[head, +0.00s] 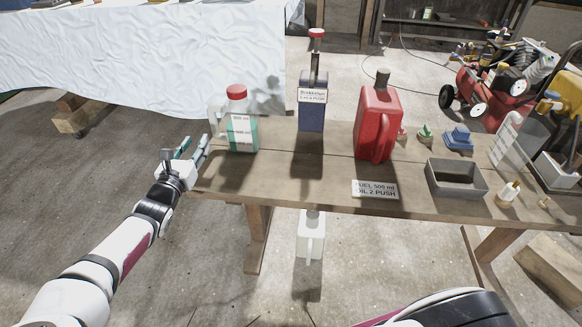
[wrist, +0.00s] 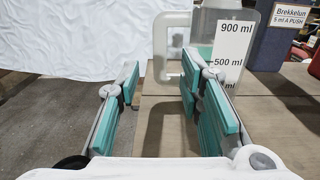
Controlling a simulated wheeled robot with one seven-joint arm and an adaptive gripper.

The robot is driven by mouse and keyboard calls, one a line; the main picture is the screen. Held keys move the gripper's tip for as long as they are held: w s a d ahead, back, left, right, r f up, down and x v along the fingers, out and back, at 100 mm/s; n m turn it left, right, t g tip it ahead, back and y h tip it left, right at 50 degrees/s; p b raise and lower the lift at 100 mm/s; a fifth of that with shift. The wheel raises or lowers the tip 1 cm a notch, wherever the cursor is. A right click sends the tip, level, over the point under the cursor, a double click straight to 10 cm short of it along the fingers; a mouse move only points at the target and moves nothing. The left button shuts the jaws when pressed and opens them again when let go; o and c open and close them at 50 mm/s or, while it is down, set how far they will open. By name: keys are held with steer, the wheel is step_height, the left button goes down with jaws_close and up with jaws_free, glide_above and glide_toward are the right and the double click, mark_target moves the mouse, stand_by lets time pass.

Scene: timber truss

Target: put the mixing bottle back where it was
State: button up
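The mixing bottle (head: 242,133) stands upright at the left end of the wooden table. It is translucent, with a red cap, a white label marked 500 ml and teal showing low down. Its handle is on its left side. In the wrist view the bottle (wrist: 202,55) is ahead, with its cap out of frame and its handle in line with the gap between my fingers. My gripper (head: 194,146) is at the table's left edge, left of the bottle. It is open and empty, and the fingers (wrist: 160,90) appear short of the handle.
A dark blue Brekkelun pump bottle (head: 312,112) and a red fuel can (head: 376,125) stand to the right. A sign (head: 375,190), a grey tray (head: 456,178) and small items lie further right. A white jug (head: 310,236) is below the table's front edge.

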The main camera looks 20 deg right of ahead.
steer(key=s+d+r+m+g+h, duration=0.2)
steer(key=d+m+g, duration=0.25)
steer(key=d, duration=0.45)
steer(key=s+d+r+m+g+h, duration=0.1)
steer(key=d+r+m+g+h, duration=0.15)
steer(key=d+m, duration=0.5)
steer(key=s+d+r+m+g+y, duration=0.1)
steer(key=s+d+r+m+g, duration=0.1)
steer(key=s+d+m+g, duration=0.65)
steer(key=s+d+r+m+g+y, duration=0.1)
steer(key=s+d+r+m+y, duration=0.15)
steer(key=s, duration=0.45)
steer(key=s+d+r+m+y, duration=0.2)
steer(key=s+r, duration=0.1)
steer(key=s, duration=0.3)
steer(key=s+d+r+m+g+y, duration=0.1)
steer(key=s+d+r+m+y, duration=0.15)
steer(key=s, duration=0.45)
steer(key=s+a+r+m+y, duration=0.1)
steer(key=s+a+r+m, duration=0.1)
steer(key=s, duration=0.7)
steer(key=s+a+r+m+t+y, duration=0.1)
steer(key=s+a+r+m+y, duration=0.1)
steer(key=s, duration=0.7)
steer(key=shift+a+r, duration=0.25)
steer(key=shift+r, duration=0.2)
steer(key=shift+y, duration=0.25)
